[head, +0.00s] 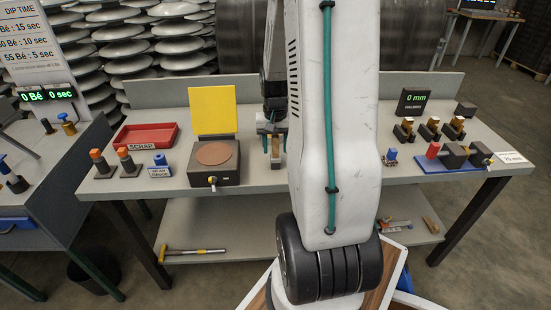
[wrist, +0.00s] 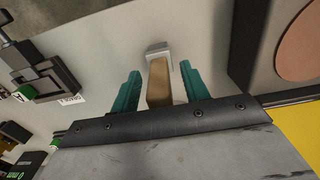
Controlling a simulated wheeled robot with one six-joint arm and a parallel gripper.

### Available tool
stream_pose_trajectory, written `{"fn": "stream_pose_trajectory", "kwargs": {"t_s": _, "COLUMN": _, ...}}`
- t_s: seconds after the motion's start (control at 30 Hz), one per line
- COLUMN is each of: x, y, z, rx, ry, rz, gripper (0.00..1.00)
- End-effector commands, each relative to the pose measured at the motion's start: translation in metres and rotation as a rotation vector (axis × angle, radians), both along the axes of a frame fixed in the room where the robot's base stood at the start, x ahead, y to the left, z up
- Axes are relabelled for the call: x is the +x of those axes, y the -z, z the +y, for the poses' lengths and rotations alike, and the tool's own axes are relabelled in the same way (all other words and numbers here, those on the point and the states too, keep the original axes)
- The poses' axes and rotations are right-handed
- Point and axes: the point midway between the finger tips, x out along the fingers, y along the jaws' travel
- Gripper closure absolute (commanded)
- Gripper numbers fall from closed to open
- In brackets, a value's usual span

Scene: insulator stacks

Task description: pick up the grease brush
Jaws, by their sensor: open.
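A small wooden-handled piece with a pale grey end, which looks like the grease brush (wrist: 159,85), is on the grey bench top in the wrist view. My gripper (wrist: 159,70) is open, with one teal finger on each side of the brown handle and a gap on both sides. The pale end reaches past the fingertips. In the head view, my gripper (head: 272,137) is over the middle of the bench, and the brown handle (head: 277,150) shows at its fingers. My arm hides the area just right of it. Whether the handle stands or lies is unclear.
A dark box (head: 214,172) with a brown disc and yellow panel (head: 213,110) stands close left of my gripper. Farther left are a red scrap tray (head: 146,136) and a blue-topped gauge (head: 160,166). Clamps and a blue-based fixture (head: 450,162) stand at the right.

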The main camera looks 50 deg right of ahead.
Motion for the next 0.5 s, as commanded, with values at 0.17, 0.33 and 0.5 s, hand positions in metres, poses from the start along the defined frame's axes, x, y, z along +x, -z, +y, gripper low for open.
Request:
{"fn": "stream_pose_trajectory", "kwargs": {"t_s": 0.17, "x": -0.0001, "y": -0.0002, "z": 0.0001, "rx": 0.000, "ry": 0.000, "rz": 0.000, "gripper": 0.85}}
{"fn": "stream_pose_trajectory", "kwargs": {"t_s": 0.33, "x": 0.0000, "y": -0.0004, "z": 0.0000, "rx": 0.000, "ry": 0.000, "rz": 0.000, "gripper": 1.00}}
{"fn": "stream_pose_trajectory", "kwargs": {"t_s": 0.5, "x": 0.0000, "y": -0.0006, "z": 0.0000, "rx": 0.000, "ry": 0.000, "rz": 0.000, "gripper": 1.00}}
